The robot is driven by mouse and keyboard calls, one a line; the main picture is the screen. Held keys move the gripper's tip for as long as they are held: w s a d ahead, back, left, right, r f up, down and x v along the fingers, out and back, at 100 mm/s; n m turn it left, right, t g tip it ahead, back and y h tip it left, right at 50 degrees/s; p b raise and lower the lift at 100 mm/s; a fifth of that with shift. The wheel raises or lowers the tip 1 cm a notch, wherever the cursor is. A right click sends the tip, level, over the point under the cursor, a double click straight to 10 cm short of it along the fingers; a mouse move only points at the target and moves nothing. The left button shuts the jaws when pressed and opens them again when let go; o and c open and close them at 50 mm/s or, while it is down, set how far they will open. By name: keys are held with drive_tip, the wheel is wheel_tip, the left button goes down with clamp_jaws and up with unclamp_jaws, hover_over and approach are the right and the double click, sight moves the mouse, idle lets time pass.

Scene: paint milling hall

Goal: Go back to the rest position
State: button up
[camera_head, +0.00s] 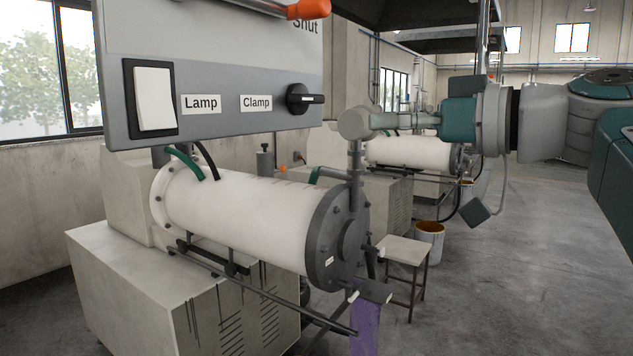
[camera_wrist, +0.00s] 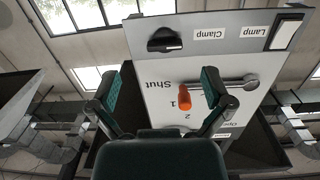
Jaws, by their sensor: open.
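My gripper (camera_wrist: 160,88) is open and empty in the wrist view, with its two dark teal fingers spread apart. It faces a grey control panel (camera_wrist: 235,105), which shows upside down. A lever (camera_wrist: 230,84) with an orange knob (camera_wrist: 184,99) shows in the gap between the fingers, nearer the right one. No contact shows. The lever points towards the "Shut" label. The panel (camera_head: 220,125) hangs at the top left in the head view, with the orange knob (camera_head: 308,9) at its top edge.
The panel carries a white Lamp switch (camera_head: 155,98) and a black Clamp knob (camera_head: 303,98). Below it lies a white mill cylinder (camera_head: 240,220) on a beige base (camera_head: 160,290). A stool (camera_head: 405,250) and a bucket (camera_head: 429,240) stand beyond. Floor at the right is clear.

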wheel_tip(320, 180, down, 19)
drive_tip(key=s+a+m+g+h, duration=0.1)
drive_tip(key=s+m+g+h, duration=0.15)
drive_tip(key=m+h, duration=0.35)
drive_tip(key=s+d+f+m+g+h, duration=0.1)
drive_tip(key=s+f, duration=0.4)
drive_tip(key=f, duration=0.6)
drive_tip(key=s+d+f+m+g+h, duration=0.1)
drive_tip(key=s+d+f+h, duration=0.3)
drive_tip(key=f, duration=0.7)
drive_tip(key=shift+s+m+g+h, duration=0.4)
drive_tip(key=shift+m+h, duration=0.4)
drive_tip(key=shift+h, duration=0.4)
